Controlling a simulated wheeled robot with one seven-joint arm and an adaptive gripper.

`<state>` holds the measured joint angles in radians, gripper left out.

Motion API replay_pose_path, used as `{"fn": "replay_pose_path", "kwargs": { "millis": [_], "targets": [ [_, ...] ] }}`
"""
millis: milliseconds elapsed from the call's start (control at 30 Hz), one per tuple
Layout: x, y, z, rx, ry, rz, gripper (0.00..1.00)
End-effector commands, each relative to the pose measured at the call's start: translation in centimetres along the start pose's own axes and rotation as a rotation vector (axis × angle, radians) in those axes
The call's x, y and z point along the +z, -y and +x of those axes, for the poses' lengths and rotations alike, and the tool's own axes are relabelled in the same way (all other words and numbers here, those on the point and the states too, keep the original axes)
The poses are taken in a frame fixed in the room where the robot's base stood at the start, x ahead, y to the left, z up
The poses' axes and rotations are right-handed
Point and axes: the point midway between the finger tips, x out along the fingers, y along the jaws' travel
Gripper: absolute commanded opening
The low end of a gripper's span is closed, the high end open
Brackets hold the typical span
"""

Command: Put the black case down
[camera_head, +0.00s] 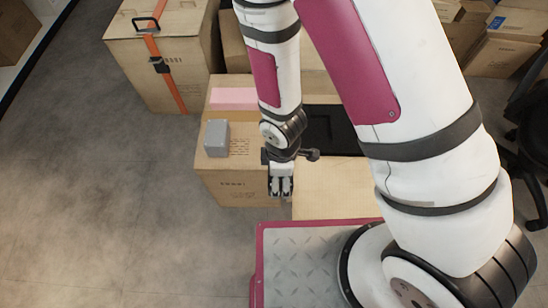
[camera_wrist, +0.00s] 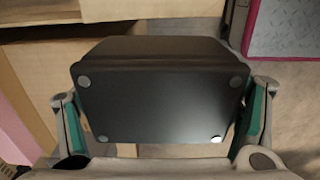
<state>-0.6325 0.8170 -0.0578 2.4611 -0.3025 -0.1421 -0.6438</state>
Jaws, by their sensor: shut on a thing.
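The black case (camera_wrist: 155,92) fills the middle of the wrist view, showing a dark flat face with round grey dots near its corners. My gripper (camera_wrist: 160,122) is shut on it, one teal-padded finger at each side. In the head view my gripper (camera_head: 281,188) points down near the front of a carton (camera_head: 237,188). The held case cannot be made out there. What lies straight under the case is hidden in the wrist view.
A grey box (camera_head: 216,139) and a pink item (camera_head: 234,98) are on the carton. Another carton top (camera_head: 335,190) is to its right, with a dark flat thing (camera_head: 335,125) behind. A strapped carton (camera_head: 155,60) stands at the back left. The floor (camera_head: 90,190) at left is clear.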

Motion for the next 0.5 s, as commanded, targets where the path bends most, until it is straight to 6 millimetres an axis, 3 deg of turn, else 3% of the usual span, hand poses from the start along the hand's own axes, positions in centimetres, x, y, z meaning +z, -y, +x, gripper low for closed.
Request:
{"fn": "replay_pose_path", "kwargs": {
  "millis": [500],
  "targets": [
    [0.35,0.71,-0.16,0.001,-0.001,0.005,0.52]
  ]
}}
